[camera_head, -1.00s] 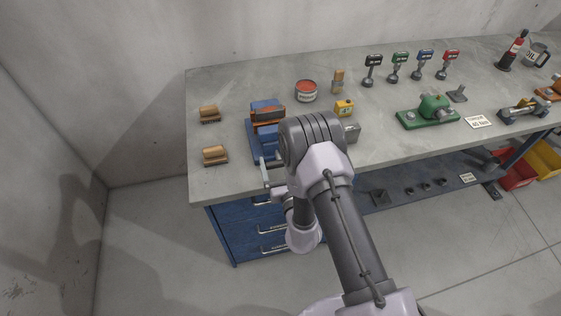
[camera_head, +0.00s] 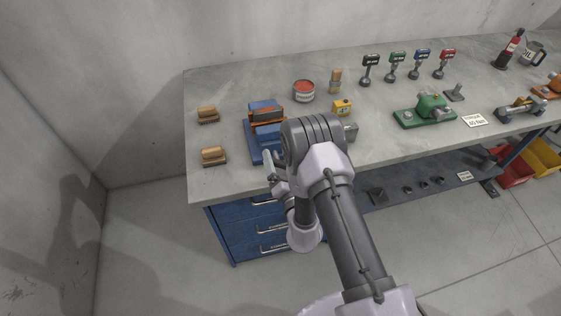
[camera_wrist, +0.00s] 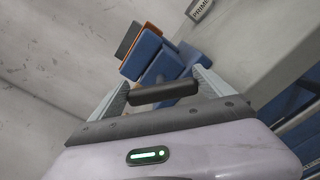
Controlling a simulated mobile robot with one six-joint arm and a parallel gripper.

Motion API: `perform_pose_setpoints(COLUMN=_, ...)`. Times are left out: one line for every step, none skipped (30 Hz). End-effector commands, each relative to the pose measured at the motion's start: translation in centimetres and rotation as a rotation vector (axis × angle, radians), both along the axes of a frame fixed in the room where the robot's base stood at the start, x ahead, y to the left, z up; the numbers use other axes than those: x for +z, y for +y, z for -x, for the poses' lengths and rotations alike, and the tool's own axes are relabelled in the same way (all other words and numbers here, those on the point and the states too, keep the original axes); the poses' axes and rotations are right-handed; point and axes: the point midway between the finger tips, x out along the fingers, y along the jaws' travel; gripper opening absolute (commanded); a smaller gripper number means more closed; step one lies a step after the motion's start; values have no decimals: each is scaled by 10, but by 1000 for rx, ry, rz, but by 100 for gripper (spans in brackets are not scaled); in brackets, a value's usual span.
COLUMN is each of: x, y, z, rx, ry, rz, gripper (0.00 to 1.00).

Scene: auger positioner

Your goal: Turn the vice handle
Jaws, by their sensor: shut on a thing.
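The blue vice (camera_head: 253,140) is bolted near the front left edge of the bench, with an orange-brown block in its jaws. It also shows in the wrist view (camera_wrist: 157,58), beyond the gripper. The vice handle, a dark bar (camera_wrist: 163,93), lies crosswise between my fingers in the wrist view. My gripper (camera_wrist: 162,94) is shut on the handle, one finger at each end of the dark bar. In the head view my gripper (camera_head: 271,168) is at the front of the vice, and my arm hides part of the vice and the handle.
Two wooden brushes (camera_head: 208,115) (camera_head: 213,156) lie left of the vice. A red-topped tin (camera_head: 304,90), a yellow box (camera_head: 342,107) and a green device (camera_head: 428,110) stand to the right. Blue drawers (camera_head: 255,232) are below the bench edge. The floor in front is clear.

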Motion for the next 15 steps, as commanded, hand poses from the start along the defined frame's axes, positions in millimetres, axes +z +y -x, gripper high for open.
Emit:
perform_pose_setpoints(x=1, y=0, z=-1, rx=0, ry=2, rz=-19, gripper=50)
perform_pose_setpoints(x=1, y=0, z=-1, rx=0, ry=5, rz=-30, gripper=50)
perform_pose_setpoints(x=1, y=0, z=-1, rx=0, ry=9, rz=-43, gripper=50)
perform_pose_setpoints(x=1, y=0, z=-1, rx=0, ry=11, rz=-51, gripper=50)
perform_pose_setpoints(x=1, y=0, z=-1, rx=0, ry=13, rz=-60, gripper=50)
perform_pose_setpoints(x=1, y=0, z=-1, rx=0, ry=16, rz=-68, gripper=50)
perform_pose_setpoints(x=1, y=0, z=-1, rx=0, ry=18, rz=-74, gripper=50)
perform_pose_setpoints(x=1, y=0, z=-1, rx=0, ry=19, rz=-78, gripper=50)
perform_pose_setpoints(x=1, y=0, z=-1, rx=0, ry=20, rz=-84, gripper=50)
perform_pose_setpoints(x=1, y=0, z=-1, rx=0, ry=21, rz=-87, gripper=50)
perform_pose_setpoints(x=1, y=0, z=-1, rx=0, ry=21, rz=-90, gripper=50)
perform_pose_setpoints(x=1, y=0, z=-1, rx=0, ry=22, rz=-92, gripper=50)
perform_pose_setpoints(x=1, y=0, z=-1, rx=0, ry=22, rz=-93, gripper=50)
perform_pose_setpoints(x=1, y=0, z=-1, rx=0, ry=23, rz=-94, gripper=50)
perform_pose_setpoints(x=1, y=0, z=-1, rx=0, ry=23, rz=-95, gripper=50)
